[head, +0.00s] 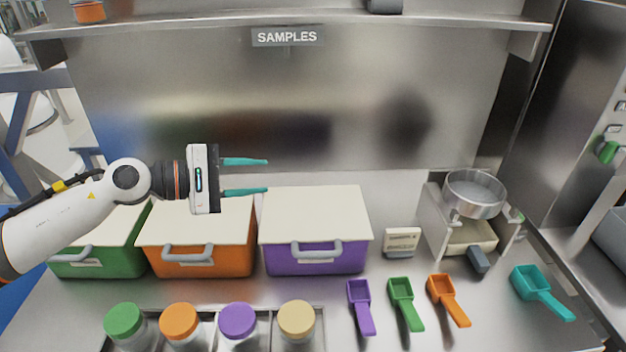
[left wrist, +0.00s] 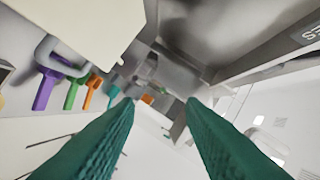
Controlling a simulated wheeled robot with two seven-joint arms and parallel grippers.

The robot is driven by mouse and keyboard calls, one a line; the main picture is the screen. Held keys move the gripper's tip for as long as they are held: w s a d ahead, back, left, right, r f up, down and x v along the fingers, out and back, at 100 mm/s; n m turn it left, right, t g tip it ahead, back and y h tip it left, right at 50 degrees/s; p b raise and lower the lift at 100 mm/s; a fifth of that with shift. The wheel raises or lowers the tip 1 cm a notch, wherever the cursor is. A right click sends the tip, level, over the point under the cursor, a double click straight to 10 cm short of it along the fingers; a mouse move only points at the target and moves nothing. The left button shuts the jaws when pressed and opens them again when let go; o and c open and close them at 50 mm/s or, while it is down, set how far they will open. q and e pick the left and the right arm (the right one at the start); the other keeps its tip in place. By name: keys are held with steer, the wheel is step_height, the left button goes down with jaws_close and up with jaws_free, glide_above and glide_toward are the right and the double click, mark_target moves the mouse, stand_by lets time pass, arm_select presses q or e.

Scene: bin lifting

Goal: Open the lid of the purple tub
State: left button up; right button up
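The purple tub (head: 316,259) stands on the steel bench, right of the orange tub. Its cream lid (head: 315,212) lies flat and closed on top, and a grey handle (head: 317,250) is on its front. In the left wrist view the cream lid (left wrist: 85,25) fills the upper left, with a grey handle (left wrist: 50,55) below it. My left gripper (head: 267,176) is open and empty, its teal fingers pointing right, above the left end of the purple tub's lid. The fingers (left wrist: 160,110) are wide apart with nothing between them. My right gripper is not in view.
An orange tub (head: 203,262) and a green tub (head: 100,262) stand to the left, both lidded. Several jars sit in a front rack (head: 266,329). Purple (head: 361,310), green (head: 406,306), orange (head: 449,302) and teal (head: 543,292) scoops lie at right, near a sieve machine (head: 474,193).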

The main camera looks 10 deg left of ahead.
arm_select(q)
steer(key=p+x, duration=0.6)
steer(key=x, duration=0.6)
jaws_close()
stand_by(1.1)
